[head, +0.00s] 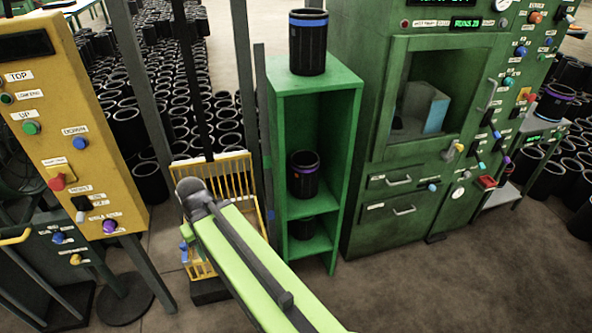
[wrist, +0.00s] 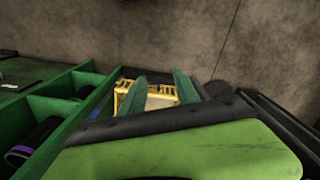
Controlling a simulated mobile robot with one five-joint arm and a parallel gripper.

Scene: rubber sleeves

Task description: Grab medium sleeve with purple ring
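A black sleeve with a purple ring (head: 304,176) stands upright on the middle shelf of the green shelf unit (head: 346,150). It seems to be the one at the lower left of the wrist view, a dark sleeve with a purple band (wrist: 17,158). A larger black sleeve with a blue ring (head: 308,45) stands on top of the unit. A smaller dark sleeve (head: 303,228) sits on the lower shelf. My gripper (wrist: 161,86) shows two green fingers apart with nothing between them. In the head view it is mostly hidden by my arm, left of the unit.
A yellow wire cart (head: 240,172) stands just left of the shelf unit, beyond my fingers. A yellow control panel (head: 65,120) is at left, and a green machine (head: 395,215) at right. Another ringed sleeve (head: 555,104) stands far right. The floor in front is clear.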

